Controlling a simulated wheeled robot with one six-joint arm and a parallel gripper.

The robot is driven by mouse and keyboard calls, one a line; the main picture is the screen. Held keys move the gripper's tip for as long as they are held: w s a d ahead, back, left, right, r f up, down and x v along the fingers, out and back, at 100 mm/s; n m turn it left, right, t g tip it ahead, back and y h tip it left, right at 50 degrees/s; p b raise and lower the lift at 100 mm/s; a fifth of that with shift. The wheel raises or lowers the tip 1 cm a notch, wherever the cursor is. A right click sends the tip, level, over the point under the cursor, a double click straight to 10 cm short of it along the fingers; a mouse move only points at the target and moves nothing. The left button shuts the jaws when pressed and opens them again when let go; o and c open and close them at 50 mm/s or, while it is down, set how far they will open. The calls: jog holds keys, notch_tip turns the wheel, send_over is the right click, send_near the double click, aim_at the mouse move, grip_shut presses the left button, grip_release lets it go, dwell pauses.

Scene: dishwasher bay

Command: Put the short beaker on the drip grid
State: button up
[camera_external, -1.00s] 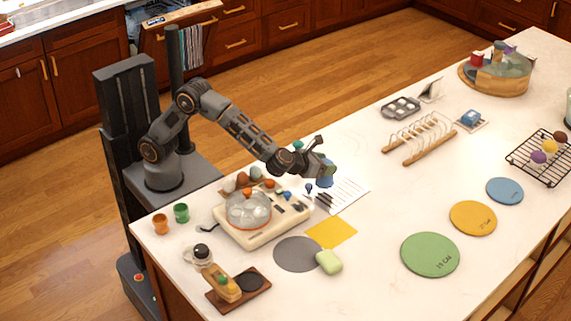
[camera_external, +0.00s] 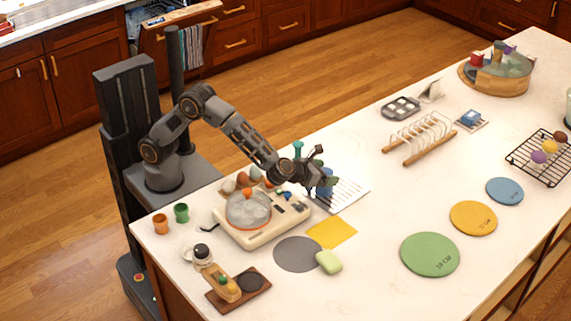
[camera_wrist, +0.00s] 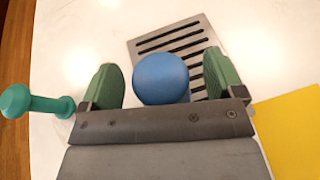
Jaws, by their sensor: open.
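My gripper (camera_wrist: 163,85) is open, with its green fingers on either side of a blue rounded thing (camera_wrist: 161,78) and a gap on both sides. I cannot tell whether this blue thing, also in the outside view (camera_external: 325,184), is the short beaker. It overlaps the near part of the slotted metal drip grid (camera_wrist: 168,37) in the wrist view; whether it rests on the grid is unclear. The drip grid (camera_external: 348,194) is partly hidden by my gripper (camera_external: 325,182) in the outside view. An orange cup (camera_external: 160,224) and a green cup (camera_external: 181,212) stand at the counter's left end.
A teal knobbed thing (camera_wrist: 35,102) stands left of my gripper. The egg cooker (camera_external: 248,209) on its cream base is close by. A yellow square (camera_external: 331,232) and grey disc (camera_external: 298,254) lie in front. A wooden rack (camera_external: 418,140) stands farther right.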

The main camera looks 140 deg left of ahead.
jog(key=shift+r, duration=0.3)
jog(key=s+d+r+n+h, duration=0.1)
jog(key=s+d+n, duration=0.1)
jog(key=d, duration=0.3)
jog(key=s+d+r+n+h, duration=0.1)
jog(key=s+d+r+n, duration=0.1)
jog(key=s+d, duration=0.2)
jog(key=s+d+r+n+h, duration=0.1)
jog(key=s+d, duration=0.2)
jog(key=d, duration=0.4)
jog(key=shift+d+r+n+g+b, duration=0.25)
jog(key=shift+r+n+g+b, duration=0.05)
jog(key=shift+r+n+b, duration=0.1)
jog(key=s+d+f+n+t+h, duration=0.1)
jog(key=s+d+f+n+h, duration=0.2)
jog(key=s+d+n+h, duration=0.7)
jog(key=s+d+n, duration=0.4)
jog(key=s+d, duration=0.1)
jog(key=d, duration=0.3)
jog(key=shift+s+f+n+t, duration=0.15)
jog(key=shift+s+n+t, duration=0.15)
jog(key=shift+s, duration=0.1)
jog(key=shift+r, duration=0.25)
